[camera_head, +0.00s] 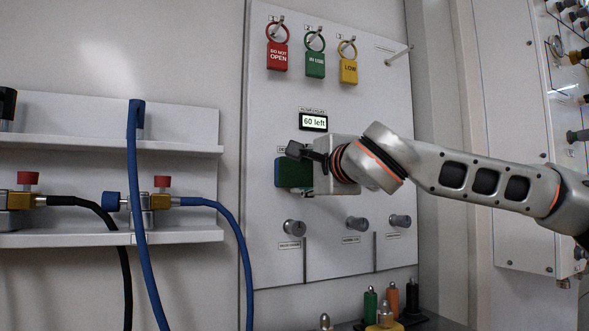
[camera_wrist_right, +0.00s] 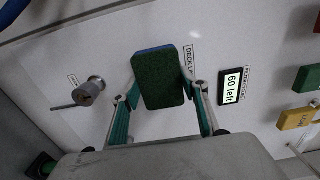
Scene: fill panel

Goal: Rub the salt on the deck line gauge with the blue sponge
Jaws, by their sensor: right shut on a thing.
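My right gripper (camera_head: 308,165) is shut on the blue sponge (camera_head: 288,174) in front of the white panel. In the right wrist view the gripper (camera_wrist_right: 162,80) has one finger on each side of the sponge (camera_wrist_right: 163,85). The sponge's dark green face is toward the wrist camera, and its blue layer shows at the edge toward the panel. A label beginning "DECK L" (camera_wrist_right: 188,57) is partly covered beside the sponge. The gauge itself and any salt on it are hidden behind the sponge. I cannot tell whether the sponge touches the panel. My left gripper is not in view.
A display reading "60 left" (camera_head: 314,122) is just above the sponge. Red (camera_head: 277,56), green (camera_head: 315,64) and yellow (camera_head: 348,71) tags hang higher. Knobs (camera_head: 294,227) stick out below. Blue hoses (camera_head: 137,200) and valves stand left. Colored bottles (camera_head: 371,302) stand below the panel.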

